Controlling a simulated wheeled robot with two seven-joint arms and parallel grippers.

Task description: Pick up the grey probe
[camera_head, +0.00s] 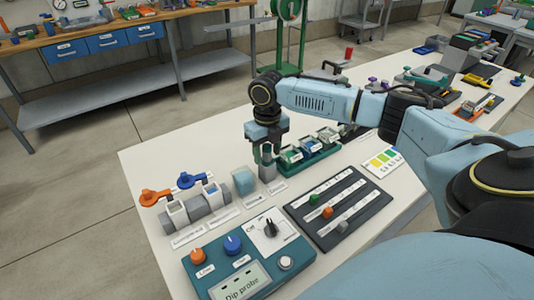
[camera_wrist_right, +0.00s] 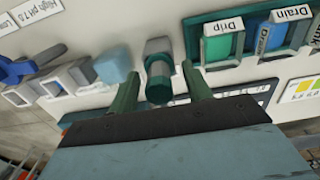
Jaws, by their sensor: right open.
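The grey probe (camera_head: 268,174) stands upright in the row on the white table, between a pale blue block and the green tray, directly under my right gripper (camera_head: 266,156). My left gripper is in neither view.
A pale blue block (camera_head: 244,181) and grey valves with orange (camera_head: 155,197) and blue levers (camera_head: 192,180) stand left. A green tray of small containers (camera_head: 322,158) is close on the right. A dark slider panel (camera_head: 338,207) and a teal control box (camera_head: 248,262) lie in front.

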